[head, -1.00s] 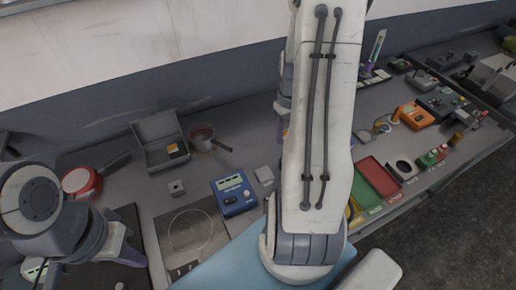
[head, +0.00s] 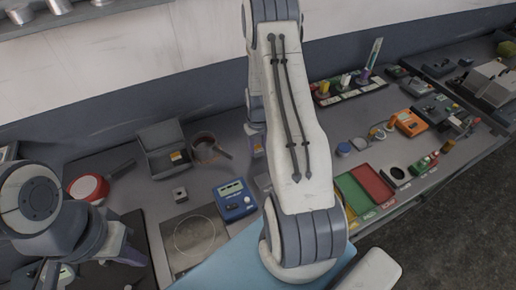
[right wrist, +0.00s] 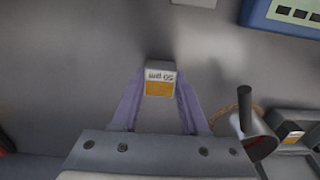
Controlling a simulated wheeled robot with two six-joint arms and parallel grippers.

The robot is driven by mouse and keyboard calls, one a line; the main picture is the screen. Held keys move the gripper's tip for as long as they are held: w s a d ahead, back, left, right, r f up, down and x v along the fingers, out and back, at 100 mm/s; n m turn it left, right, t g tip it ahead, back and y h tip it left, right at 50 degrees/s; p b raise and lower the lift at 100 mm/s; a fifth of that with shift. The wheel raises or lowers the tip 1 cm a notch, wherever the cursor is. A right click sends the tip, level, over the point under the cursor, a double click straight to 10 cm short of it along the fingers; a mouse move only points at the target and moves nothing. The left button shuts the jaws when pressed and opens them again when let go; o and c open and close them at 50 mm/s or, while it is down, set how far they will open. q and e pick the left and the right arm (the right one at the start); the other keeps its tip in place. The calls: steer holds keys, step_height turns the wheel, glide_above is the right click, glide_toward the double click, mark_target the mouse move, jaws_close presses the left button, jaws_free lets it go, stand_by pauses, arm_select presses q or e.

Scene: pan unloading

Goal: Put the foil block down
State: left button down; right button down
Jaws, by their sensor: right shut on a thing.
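The foil block (right wrist: 159,82), a small block with a white and orange face and printed lettering, is held between the purple fingers of my right gripper (right wrist: 160,78) in the right wrist view. Grey bench surface shows beyond it; I cannot tell whether it touches the bench. In the head view my right arm hides most of that gripper, and a bit of purple finger (head: 255,143) shows left of the arm, right of the saucepan. My left gripper (head: 122,250) is at the lower left, partly hidden by its own wrist; its jaw opening is unclear.
An open grey case (head: 164,160) with an orange-labelled item stands at the back left. Beside it are a saucepan (head: 204,149), a red pan (head: 88,188), a small grey block (head: 180,194) and a blue meter (head: 236,199). Red (head: 372,183) and green trays lie right of my arm.

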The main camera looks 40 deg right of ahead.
steer(key=shift+f, duration=0.85)
steer(key=shift+f, duration=0.15)
steer(key=shift+c, duration=2.1)
jaws_free()
